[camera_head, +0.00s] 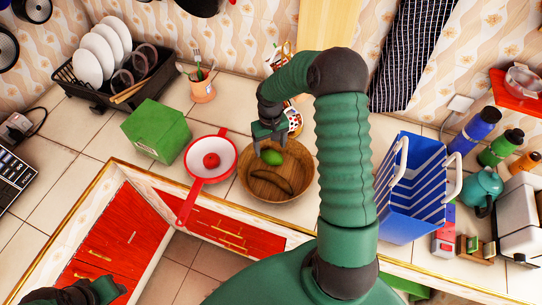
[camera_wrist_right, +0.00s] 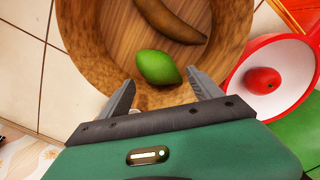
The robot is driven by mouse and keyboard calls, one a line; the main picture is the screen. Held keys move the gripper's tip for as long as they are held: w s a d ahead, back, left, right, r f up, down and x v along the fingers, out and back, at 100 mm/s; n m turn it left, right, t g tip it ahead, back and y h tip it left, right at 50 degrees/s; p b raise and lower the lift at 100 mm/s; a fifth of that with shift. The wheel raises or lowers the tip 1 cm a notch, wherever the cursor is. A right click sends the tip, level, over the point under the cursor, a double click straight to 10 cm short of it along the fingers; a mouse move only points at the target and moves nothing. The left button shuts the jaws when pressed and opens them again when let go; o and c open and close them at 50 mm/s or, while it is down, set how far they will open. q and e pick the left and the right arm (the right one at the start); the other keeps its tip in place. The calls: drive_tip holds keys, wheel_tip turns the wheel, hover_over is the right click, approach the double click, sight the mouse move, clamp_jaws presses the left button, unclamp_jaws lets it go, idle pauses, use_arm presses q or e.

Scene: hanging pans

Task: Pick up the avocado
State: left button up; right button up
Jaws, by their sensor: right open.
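The green avocado (camera_head: 271,157) is at the far-side edge of the round wooden bowl (camera_head: 268,195) in the head view. It also shows in the right wrist view (camera_wrist_right: 158,67), inside the bowl (camera_wrist_right: 95,55), just beyond my fingertips. My right gripper (camera_head: 266,149) is above the bowl, close to the avocado, and its fingers (camera_wrist_right: 166,90) are apart with nothing between them. I cannot tell whether they touch the avocado. A dark brown banana-shaped item (camera_head: 272,182) lies in the bowl. Part of my left arm shows at the bottom left of the head view; its fingertips cannot be made out.
A red-rimmed white pan (camera_head: 209,173) with a red tomato (camera_head: 211,160) stands left of the bowl. A green box (camera_head: 157,130) and dish rack (camera_head: 75,87) are farther left. A blue striped basket (camera_head: 400,195) stands right. The counter's front edge runs below the bowl.

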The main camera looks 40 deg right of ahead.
sight(273, 152)
drive_tip(key=f, duration=0.1)
drive_tip(key=f+p, duration=0.1)
drive_tip(key=f, duration=0.3)
drive_tip(key=shift+s+d, duration=0.25)
drive_tip(key=shift+s, duration=0.1)
drive_tip(key=shift+w+f, duration=0.1)
drive_tip(key=shift+f, duration=0.1)
drive_tip(key=shift+a, duration=0.1)
drive_tip(key=c, duration=0.5)
drive_tip(key=shift+r, duration=0.1)
drive_tip(key=c, duration=0.9)
